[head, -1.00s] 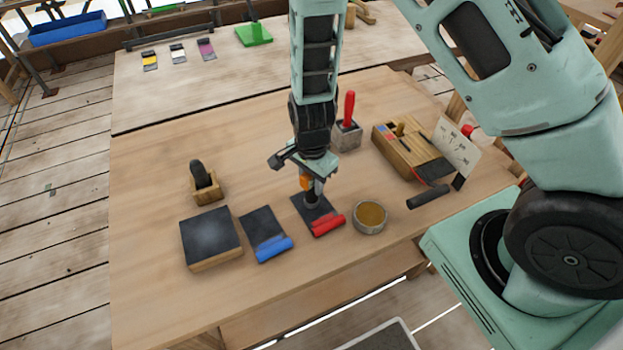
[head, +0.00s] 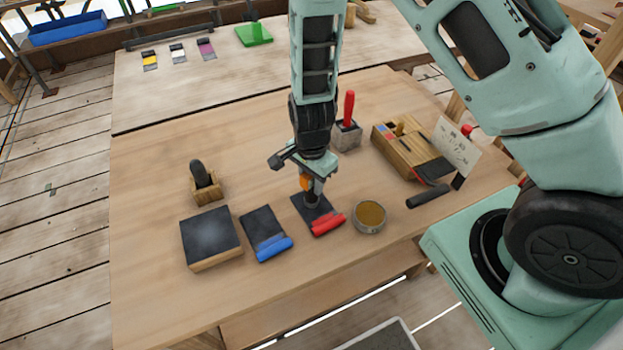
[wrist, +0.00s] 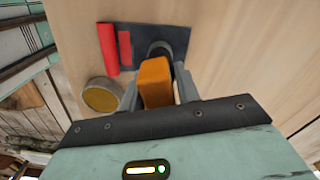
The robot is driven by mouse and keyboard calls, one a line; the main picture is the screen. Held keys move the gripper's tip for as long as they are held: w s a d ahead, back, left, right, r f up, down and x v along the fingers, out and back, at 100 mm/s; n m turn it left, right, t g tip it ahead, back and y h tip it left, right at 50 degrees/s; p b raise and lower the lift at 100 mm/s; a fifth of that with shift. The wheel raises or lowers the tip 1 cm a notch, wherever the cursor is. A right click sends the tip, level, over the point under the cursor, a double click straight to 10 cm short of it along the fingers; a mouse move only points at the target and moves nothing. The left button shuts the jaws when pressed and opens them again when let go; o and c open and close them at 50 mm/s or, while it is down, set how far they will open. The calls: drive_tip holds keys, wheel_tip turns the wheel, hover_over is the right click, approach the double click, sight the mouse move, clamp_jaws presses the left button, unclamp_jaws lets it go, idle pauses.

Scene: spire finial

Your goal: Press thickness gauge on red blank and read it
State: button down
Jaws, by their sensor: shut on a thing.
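The red blank is a dark plate (head: 308,206) with a red rolled end (head: 328,223), lying flat on the table. It also shows in the wrist view, with its red end (wrist: 109,49) at the left and its dark plate (wrist: 178,40) beyond my gripper. My gripper (head: 312,184) points down over the plate, shut on the thickness gauge. The gauge has an orange body (wrist: 155,82) and a dark round foot. The foot appears to stand on the dark plate, though firm contact cannot be told. No reading on the gauge can be made out.
A blue-ended blank (head: 266,233) and a dark-topped block (head: 211,236) lie to the left. A round tin (head: 369,217) stands close right of the red end. A red-handled tool in a block (head: 347,129) and a wooden box (head: 405,150) stand behind.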

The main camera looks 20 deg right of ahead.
wheel_tip(320, 180, up, 5)
drive_tip(key=p, duration=0.4)
drive_tip(key=shift+p, duration=0.3)
drive_tip(key=shift+f, duration=0.15)
idle(1.1)
drive_tip(key=shift+f+b, duration=1.8)
drive_tip(key=shift+f, duration=0.4)
drive_tip(key=c, duration=0.9)
unclamp_jaws()
drive_tip(key=shift+c, duration=0.2)
